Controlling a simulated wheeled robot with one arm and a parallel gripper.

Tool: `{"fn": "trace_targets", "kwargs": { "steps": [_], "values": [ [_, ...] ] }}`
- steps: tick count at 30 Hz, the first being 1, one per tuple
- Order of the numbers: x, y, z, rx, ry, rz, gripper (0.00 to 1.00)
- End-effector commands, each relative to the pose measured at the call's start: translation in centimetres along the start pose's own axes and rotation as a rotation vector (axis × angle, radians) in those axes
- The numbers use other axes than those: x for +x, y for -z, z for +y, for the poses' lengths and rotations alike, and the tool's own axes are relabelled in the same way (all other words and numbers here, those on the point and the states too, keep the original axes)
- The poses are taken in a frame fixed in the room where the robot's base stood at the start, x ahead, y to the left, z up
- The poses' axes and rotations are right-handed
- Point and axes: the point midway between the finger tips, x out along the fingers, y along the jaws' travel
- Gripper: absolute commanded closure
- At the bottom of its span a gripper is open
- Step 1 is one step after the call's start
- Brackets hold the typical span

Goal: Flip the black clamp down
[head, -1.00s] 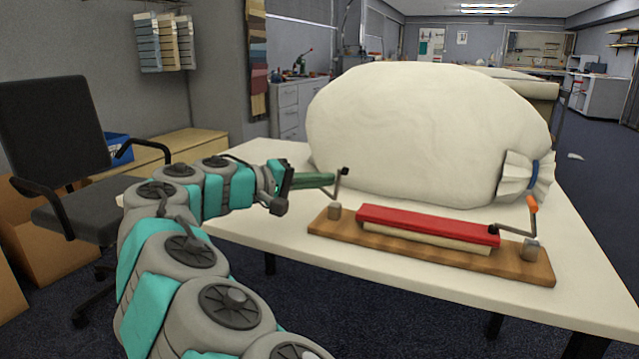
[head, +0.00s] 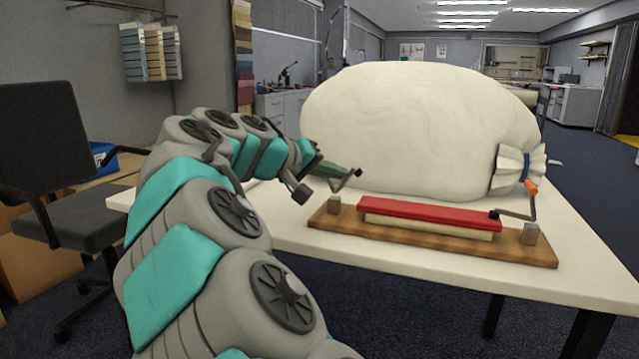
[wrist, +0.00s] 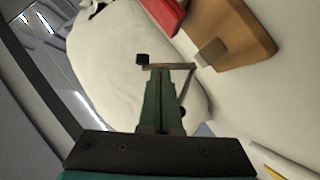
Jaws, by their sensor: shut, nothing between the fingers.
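The black clamp has a grey block (head: 334,204) at the left end of a wooden board and a thin lever with a black knob (head: 358,172). Its lever slants up to the right, raised above the board. My gripper (head: 352,171) is shut and empty, its green fingers at the lever near the knob. In the wrist view the black knob (wrist: 142,59) sits just left of the fingertips (wrist: 157,70). The lever crosses right in front of them toward the block (wrist: 211,52). I cannot tell whether they touch.
The wooden board (head: 400,241) carries a red bar (head: 430,212) on a pale strip. An orange-handled clamp (head: 531,187) stands at its right end. A big white sack (head: 410,130) lies behind on the white table (head: 575,250). Front right of the table is clear.

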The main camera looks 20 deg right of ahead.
Motion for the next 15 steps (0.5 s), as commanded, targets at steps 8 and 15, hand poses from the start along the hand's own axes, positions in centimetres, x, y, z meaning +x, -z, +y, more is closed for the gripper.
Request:
{"fn": "trace_targets", "kwargs": {
  "steps": [8, 15],
  "values": [
    [1.3, -1.4, 0.4, 0.220, 0.149, -0.002, 1.00],
    [1.7, -2.2, 0.8, 0.397, 0.266, 0.001, 1.00]
  ]
}}
